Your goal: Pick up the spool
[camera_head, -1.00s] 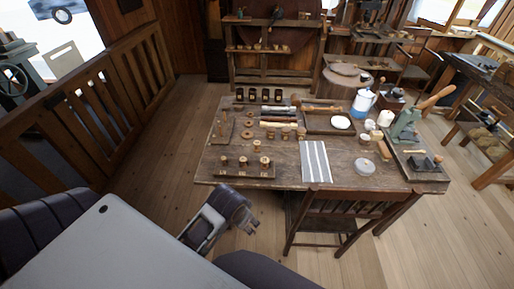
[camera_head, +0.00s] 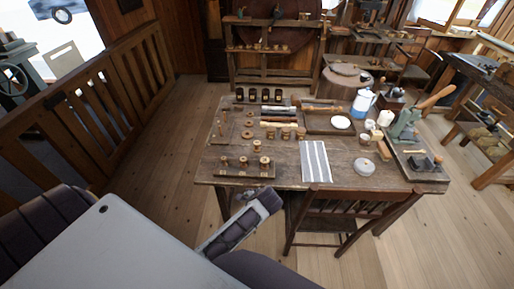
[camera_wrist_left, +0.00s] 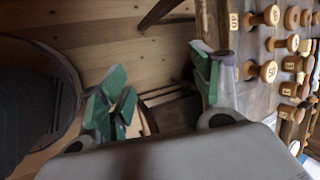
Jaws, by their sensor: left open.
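Several turned wooden spools stand on the wooden table. One spool (camera_head: 257,146) stands just behind a low wooden rack (camera_head: 230,174), which carries a row of three spools, the right one (camera_head: 264,163) nearest my gripper. In the left wrist view, spools with dark markings, such as one spool (camera_wrist_left: 268,71), show at the right; which one the task means I cannot tell. My left gripper (camera_head: 272,199) is in front of the table's front edge, apart from all spools. Its green-padded fingers (camera_wrist_left: 160,78) are spread with nothing between them. My right gripper is not seen.
A wooden chair (camera_head: 345,212) stands against the table front, right of my gripper. A striped cloth (camera_head: 315,161), a round lid (camera_head: 364,166), a tray (camera_head: 318,129) and a blue-white pot (camera_head: 362,102) occupy the table (camera_head: 290,180). Dark jars (camera_head: 265,95) line its back.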

